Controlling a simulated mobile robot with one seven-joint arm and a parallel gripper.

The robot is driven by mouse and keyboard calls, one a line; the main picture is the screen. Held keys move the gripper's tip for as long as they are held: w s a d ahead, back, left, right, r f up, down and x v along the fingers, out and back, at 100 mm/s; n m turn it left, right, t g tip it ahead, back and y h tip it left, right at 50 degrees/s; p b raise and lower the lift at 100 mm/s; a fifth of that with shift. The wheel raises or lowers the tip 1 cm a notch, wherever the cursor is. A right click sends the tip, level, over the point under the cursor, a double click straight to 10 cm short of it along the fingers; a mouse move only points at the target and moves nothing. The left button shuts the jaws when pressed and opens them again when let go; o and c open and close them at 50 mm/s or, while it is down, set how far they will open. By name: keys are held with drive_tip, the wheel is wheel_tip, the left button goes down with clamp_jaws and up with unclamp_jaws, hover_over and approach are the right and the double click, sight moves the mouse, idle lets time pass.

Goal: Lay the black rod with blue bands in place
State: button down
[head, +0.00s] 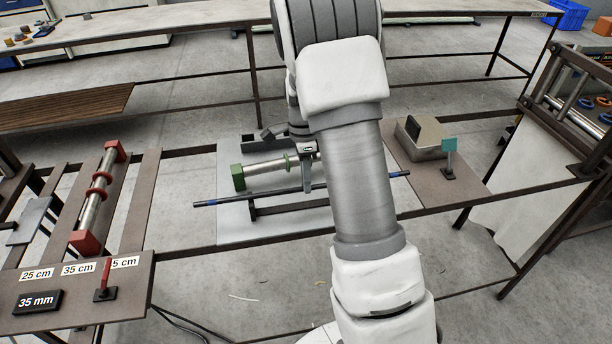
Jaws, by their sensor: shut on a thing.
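The black rod with blue bands (243,198) runs nearly level across the middle of the head view, its blue-banded ends showing at the left and right. My arm hides part of its right half. My gripper (307,187) points down and is shut on the rod near its middle. The rod shows just above or behind a dark bracket (283,209) on the light grey plate (230,225). I cannot tell whether the rod touches the bracket. The bracket's right part is hidden behind my arm.
Behind the rod lies a metal cylinder with green ends (265,173), close to my gripper. To the right are a metal box (420,142) and a teal flag-like piece (449,145). A red-ended roller (92,208) and labels (78,268) are at left. Open gaps lie between the rails.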

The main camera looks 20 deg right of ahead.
drive_tip(key=shift+f, duration=0.35)
idle(0.4)
drive_tip(key=c, duration=0.8)
unclamp_jaws()
drive_tip(key=w+r, duration=0.1)
drive_tip(key=r, duration=0.4)
drive_tip(key=w+r, duration=0.1)
drive_tip(key=r, duration=0.5)
drive_tip(key=w+r, duration=0.1)
drive_tip(key=r, duration=0.5)
drive_tip(key=shift+d+r, duration=0.1)
drive_tip(key=shift+d, duration=0.2)
